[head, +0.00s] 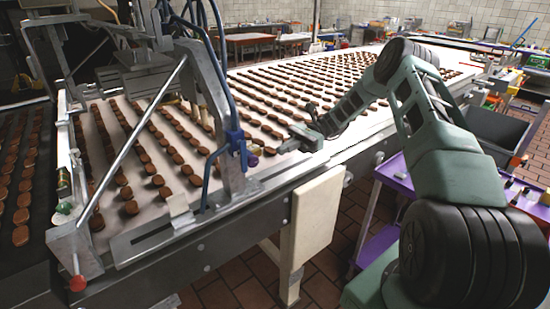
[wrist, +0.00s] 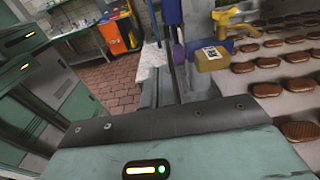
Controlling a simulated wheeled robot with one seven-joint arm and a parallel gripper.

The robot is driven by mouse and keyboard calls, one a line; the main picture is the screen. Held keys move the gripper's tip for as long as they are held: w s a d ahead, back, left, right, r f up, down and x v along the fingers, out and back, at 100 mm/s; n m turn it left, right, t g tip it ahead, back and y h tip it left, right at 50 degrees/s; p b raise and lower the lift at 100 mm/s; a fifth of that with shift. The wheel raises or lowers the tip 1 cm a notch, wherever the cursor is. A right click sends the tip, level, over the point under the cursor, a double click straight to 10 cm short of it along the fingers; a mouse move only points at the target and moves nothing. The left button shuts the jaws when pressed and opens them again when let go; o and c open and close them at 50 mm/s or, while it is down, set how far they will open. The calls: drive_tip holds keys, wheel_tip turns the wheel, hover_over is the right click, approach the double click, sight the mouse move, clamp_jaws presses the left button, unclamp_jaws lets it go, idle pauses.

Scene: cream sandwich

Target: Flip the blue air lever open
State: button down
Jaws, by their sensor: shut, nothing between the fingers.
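A blue valve fitting (head: 236,140) sits on the metal frame beside the conveyor in the head view, with blue hoses running to it. A small purple piece (head: 252,160) is just below it. In the wrist view a blue part (wrist: 172,12) with a purple piece (wrist: 178,55) under it stands near the top middle; which part is the lever is hard to tell. My gripper (head: 290,146) is shut and empty, to the right of the valve fitting and apart from it, above the conveyor's near edge. In the wrist view its green body fills the bottom and the fingertips do not show clearly.
The white conveyor (head: 330,118) carries rows of brown biscuits. A slanted metal frame (head: 225,130) stands left of my gripper. A yellow block (wrist: 212,57) with a printed label is close by in the wrist view. A purple cart (head: 395,175) stands at the right.

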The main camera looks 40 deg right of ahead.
drive_tip(key=shift+w+d+b, duration=0.1)
drive_tip(key=shift+d+b, duration=0.45)
drive_tip(key=shift+d, duration=1.4)
drive_tip(key=s+a+n+g+h, duration=0.3)
drive_tip(key=s+a+n+h, duration=0.3)
drive_tip(key=a+h, duration=0.45)
drive_tip(key=s+a+r+n+t+h, duration=0.2)
drive_tip(key=s+a+n+t+h, duration=0.1)
drive_tip(key=s+n, duration=0.3)
drive_tip(key=s+a+r+n+t+h, duration=0.2)
drive_tip(key=s+n+t+h, duration=0.15)
drive_tip(key=s+n, duration=0.2)
drive_tip(key=s+a+r+n+g, duration=0.1)
drive_tip(key=s+a+n, duration=0.3)
drive_tip(key=s+a, duration=0.3)
drive_tip(key=s+a+r+n+g, duration=0.1)
drive_tip(key=s+a+n+g, duration=0.1)
drive_tip(key=s+a+n, duration=0.2)
drive_tip(key=s+a, duration=0.3)
drive_tip(key=a, duration=0.4)
drive_tip(key=shift+a+y, duration=0.2)
drive_tip(key=shift+y, duration=0.1)
drive_tip(key=shift+w, duration=0.1)
